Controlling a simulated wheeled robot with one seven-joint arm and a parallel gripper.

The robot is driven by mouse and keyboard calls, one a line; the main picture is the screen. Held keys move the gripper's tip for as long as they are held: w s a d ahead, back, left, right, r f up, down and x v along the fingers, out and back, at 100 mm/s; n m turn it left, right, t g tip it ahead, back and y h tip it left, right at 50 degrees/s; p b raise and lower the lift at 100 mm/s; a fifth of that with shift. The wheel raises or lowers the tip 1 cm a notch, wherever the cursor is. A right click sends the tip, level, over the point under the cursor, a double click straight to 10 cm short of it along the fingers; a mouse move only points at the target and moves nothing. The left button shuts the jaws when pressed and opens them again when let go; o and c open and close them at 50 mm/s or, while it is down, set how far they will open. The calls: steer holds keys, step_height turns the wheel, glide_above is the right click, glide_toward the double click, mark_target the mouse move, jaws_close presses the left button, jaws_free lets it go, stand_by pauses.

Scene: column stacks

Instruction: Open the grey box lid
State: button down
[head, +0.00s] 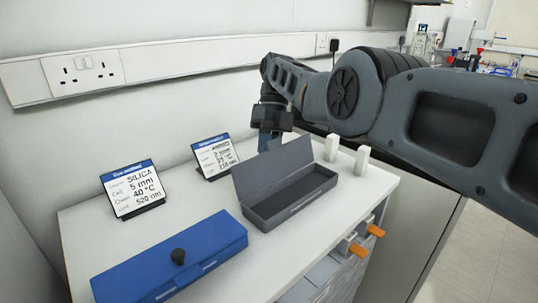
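The grey box (295,203) sits on the white worktop, its long dark interior visible and empty-looking. Its lid (270,168) is raised, standing up along the box's back edge and leaning back. My gripper (268,143) is just behind and above the lid's upper edge, pointing down. Its fingertips are partly hidden, so I cannot tell whether they are open or whether they touch the lid.
A closed blue box (170,262) with a black knob lies in front left of the grey box. Two sign cards (133,188) (215,157) stand behind. Two white blocks (332,147) (361,160) stand at right. Orange-tipped parts (358,249) project from the worktop's front.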

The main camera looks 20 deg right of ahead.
steer(key=shift+f, duration=0.1)
steer(key=c, duration=1.1)
jaws_free()
